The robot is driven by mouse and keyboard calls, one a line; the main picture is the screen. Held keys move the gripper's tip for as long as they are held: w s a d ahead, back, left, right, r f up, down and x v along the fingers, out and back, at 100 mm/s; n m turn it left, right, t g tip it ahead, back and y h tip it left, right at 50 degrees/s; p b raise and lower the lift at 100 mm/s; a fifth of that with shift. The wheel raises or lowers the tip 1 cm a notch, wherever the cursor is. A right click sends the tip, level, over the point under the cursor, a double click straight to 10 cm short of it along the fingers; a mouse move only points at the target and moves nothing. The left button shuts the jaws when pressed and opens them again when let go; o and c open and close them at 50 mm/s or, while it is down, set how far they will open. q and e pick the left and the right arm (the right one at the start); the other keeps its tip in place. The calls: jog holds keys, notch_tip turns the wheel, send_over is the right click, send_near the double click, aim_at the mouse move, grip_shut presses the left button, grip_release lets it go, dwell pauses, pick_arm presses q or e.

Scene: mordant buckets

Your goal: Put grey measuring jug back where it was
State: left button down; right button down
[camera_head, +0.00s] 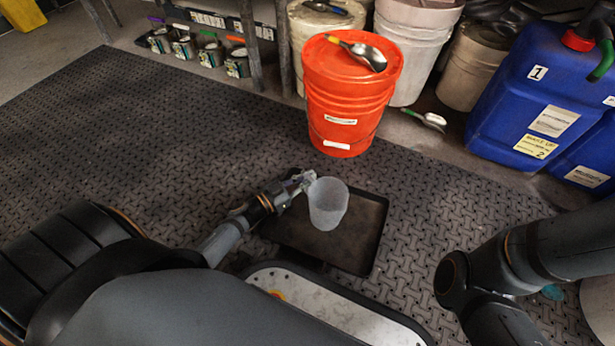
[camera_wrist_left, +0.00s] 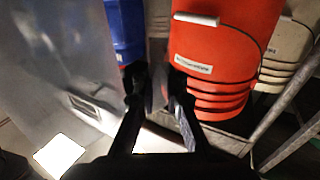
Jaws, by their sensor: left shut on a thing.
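The grey measuring jug (camera_head: 327,207) is a translucent, upright, open-topped cup in the middle of the head view. It overlaps the dark tray (camera_head: 352,255) in the picture; I cannot tell whether its base touches the tray. My left gripper (camera_head: 305,181) is at the jug's upper left side, shut on it. In the left wrist view the jug's cloudy wall (camera_wrist_left: 60,65) fills the left side, and the fingers (camera_wrist_left: 158,95) close on a part of it that is mostly hidden. My right arm shows at the right of the head view, but its gripper is out of view.
An orange bucket (camera_head: 345,100) with a metal scoop (camera_head: 365,55) on its lid stands behind the tray. Blue canisters (camera_head: 535,90) stand at the right, pale buckets (camera_head: 412,50) at the back. Another scoop (camera_head: 424,118) lies on the floor. The dark mat (camera_head: 150,130) at left is clear.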

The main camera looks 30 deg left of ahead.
pick_arm(q)
jog(key=shift+f, duration=0.3)
jog(key=c, duration=1.3)
grip_release()
jog(key=shift+c, duration=0.2)
jog(key=v, duration=0.8)
